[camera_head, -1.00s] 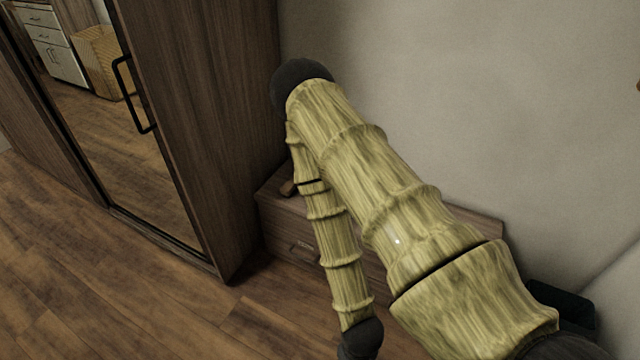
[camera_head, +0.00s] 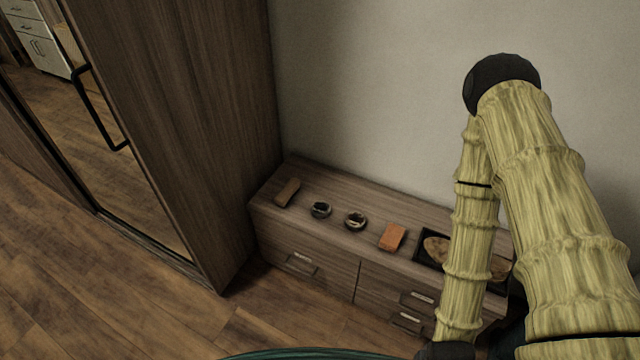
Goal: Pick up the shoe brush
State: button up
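A small brown block (camera_head: 287,191), which looks like the shoe brush, lies at the left end of the low wooden cabinet top (camera_head: 325,183). Its bristles cannot be made out. An orange-brown block (camera_head: 393,237) lies further right on the same top; I cannot tell exactly what it is. My arm is folded at the right and covers the right end of the cabinet. My gripper is not visible, so whether it is open or shut does not show.
Two small round tins (camera_head: 320,209) (camera_head: 355,221) stand between the blocks. A dark tray (camera_head: 421,252) with brown items is partly behind my arm. A tall wardrobe (camera_head: 190,120) stands close at the cabinet's left; a wall (camera_head: 370,90) is behind. The floor (camera_head: 130,290) in front is open.

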aim_at(283, 199)
jog(key=u, duration=0.25)
jog(key=i, duration=0.95)
jog(key=u, duration=0.75)
